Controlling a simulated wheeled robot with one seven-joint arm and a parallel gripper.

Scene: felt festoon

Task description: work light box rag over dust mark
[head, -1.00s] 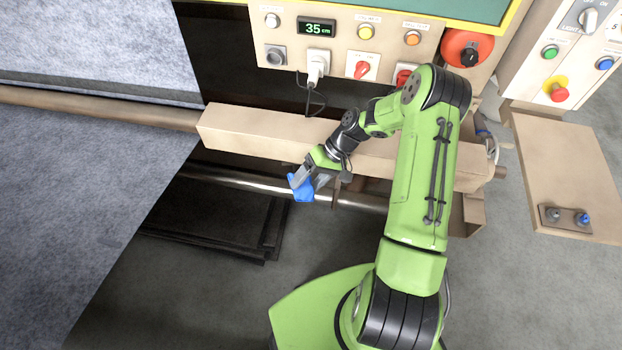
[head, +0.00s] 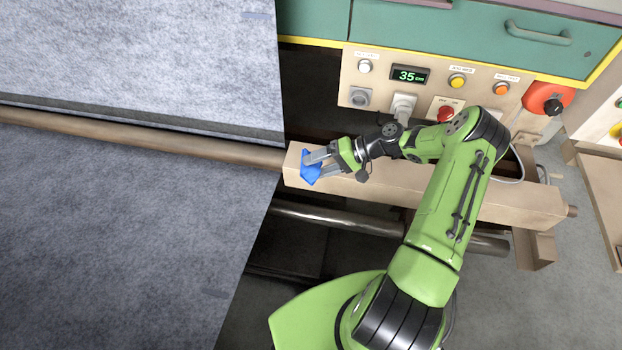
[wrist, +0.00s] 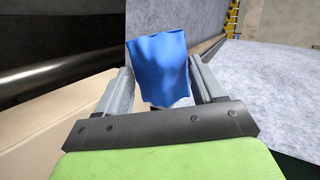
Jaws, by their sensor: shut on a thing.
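A blue rag (head: 311,169) is in the jaws of my gripper (head: 313,166), over the left end of the beige beam in the head view. In the wrist view the rag (wrist: 160,68) hangs between the two grey fingers of my gripper (wrist: 161,82), which are shut on it. I cannot tell whether the rag touches the beam. Grey felt (head: 130,220) spreads to the left of the gripper. I cannot tell whether either is the dust mark. No light box is clearly identifiable.
The beige beam (head: 450,195) runs under my arm. A brown roller (head: 140,137) crosses the felt, and a metal bar (head: 340,219) lies below the beam. A control panel (head: 430,90) with buttons and a red-and-black switch (head: 551,98) stands behind. Grey floor is open at lower right.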

